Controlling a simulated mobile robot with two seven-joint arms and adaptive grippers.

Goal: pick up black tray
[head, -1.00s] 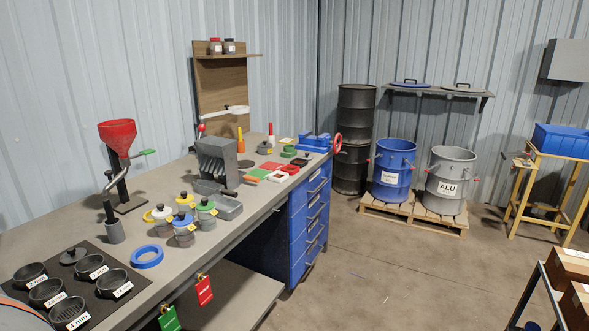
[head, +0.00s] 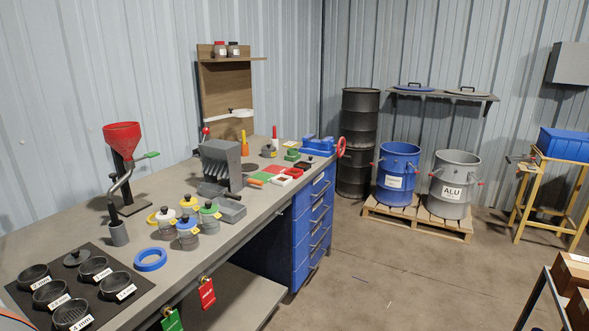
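A small black tray-like item (head: 302,164) lies on the far part of the workbench, just behind the small red tray. It is too small to make out clearly. A dark, shallow tray (head: 210,190) also sits at the foot of the grey slotted machine, partly hidden by it, and I cannot tell which of the two is the black tray. Neither of my grippers shows in the head view.
The workbench (head: 160,210) holds a red funnel (head: 122,136), lidded jars (head: 187,236), a blue ring (head: 150,260) and a black board of labelled round pots (head: 75,312). A blue vise (head: 318,146) sits at the far end. Open concrete floor (head: 390,275) lies to the right.

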